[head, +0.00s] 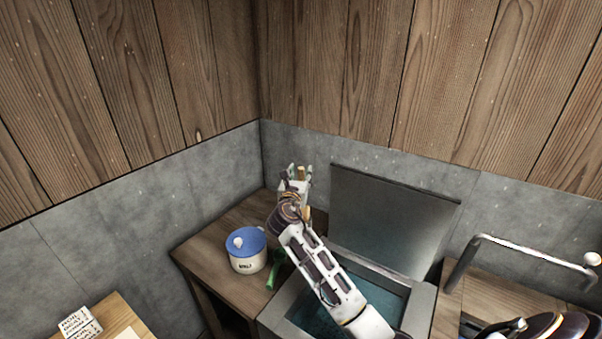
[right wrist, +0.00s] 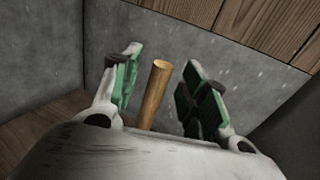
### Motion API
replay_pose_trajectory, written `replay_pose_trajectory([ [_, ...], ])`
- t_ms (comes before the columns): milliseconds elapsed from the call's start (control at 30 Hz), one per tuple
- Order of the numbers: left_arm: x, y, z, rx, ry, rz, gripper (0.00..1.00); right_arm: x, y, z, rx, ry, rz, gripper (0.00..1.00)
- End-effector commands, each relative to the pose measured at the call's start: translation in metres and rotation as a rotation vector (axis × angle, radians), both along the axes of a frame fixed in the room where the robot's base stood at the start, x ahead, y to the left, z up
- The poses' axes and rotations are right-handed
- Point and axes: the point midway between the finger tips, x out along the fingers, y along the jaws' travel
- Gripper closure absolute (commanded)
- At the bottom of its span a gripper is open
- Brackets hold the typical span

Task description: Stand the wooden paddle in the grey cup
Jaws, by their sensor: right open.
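My right gripper (head: 298,174) is open over the back corner of the wooden counter. The wooden paddle's handle (right wrist: 154,95) stands between its two green-padded fingers in the right wrist view, slightly tilted, with gaps to both fingers. A bit of the handle (head: 301,173) also shows between the fingers in the head view. The paddle's lower part is hidden by the gripper. I cannot make out the grey cup in either view. My left gripper is not in view.
A white pot with a blue lid (head: 247,249) and a green object (head: 276,268) are on the wooden counter (head: 205,246). Right of them is a grey basin with its lid raised (head: 390,215). A metal rail (head: 520,248) is farther right. Grey walls close the back corner.

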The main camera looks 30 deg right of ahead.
Motion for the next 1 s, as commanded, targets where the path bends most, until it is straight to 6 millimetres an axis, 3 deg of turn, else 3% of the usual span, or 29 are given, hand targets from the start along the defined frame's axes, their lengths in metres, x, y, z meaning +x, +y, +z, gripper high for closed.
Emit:
replay_pose_trajectory([
  [600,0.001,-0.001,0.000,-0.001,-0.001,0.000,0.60,-0.067,0.050,-0.001,0.001,0.000,0.001,0.56],
  [1000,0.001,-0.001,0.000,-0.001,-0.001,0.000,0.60,-0.078,0.058,0.000,0.001,0.000,-0.001,0.56],
])
